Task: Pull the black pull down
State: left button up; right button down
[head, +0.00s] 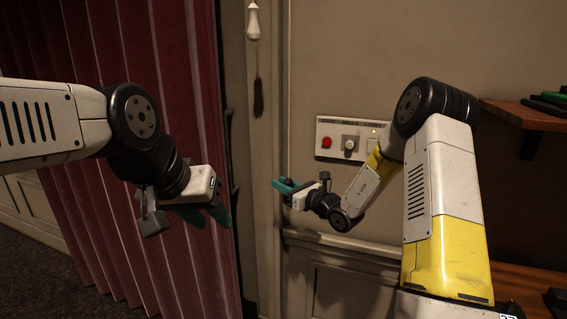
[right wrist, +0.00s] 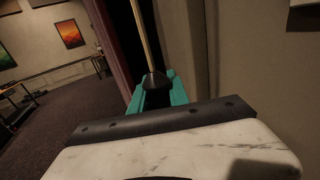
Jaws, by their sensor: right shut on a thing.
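The black pull (right wrist: 154,80) shows in the right wrist view as a dark cone at the lower end of a pale cord (right wrist: 143,40). It sits between the teal fingers of my right gripper (right wrist: 155,93), which is shut on it. In the head view my right gripper (head: 284,187) is in front of the wall, below the wall panel's left side; the pull cannot be made out there. A thin pale cord (head: 289,100) runs down to the gripper. My left gripper (head: 208,212) is by the red curtain, apart from the pull; its opening is unclear.
A white pull (head: 253,22) hangs at the top, with a dark elongated shape (head: 259,97) below it. A wall panel (head: 326,128) has a red button (head: 327,142) and a knob. The red curtain (head: 130,60) is at left, a wooden shelf (head: 520,114) at right.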

notch_tip(320, 180, down, 3)
jog(key=shift+f, duration=0.15)
dwell(0.3)
jog(key=c, duration=1.3)
grip_release()
jog(key=shift+o, duration=0.2)
jog(key=v, duration=0.7)
jog(key=shift+s+d, duration=0.3)
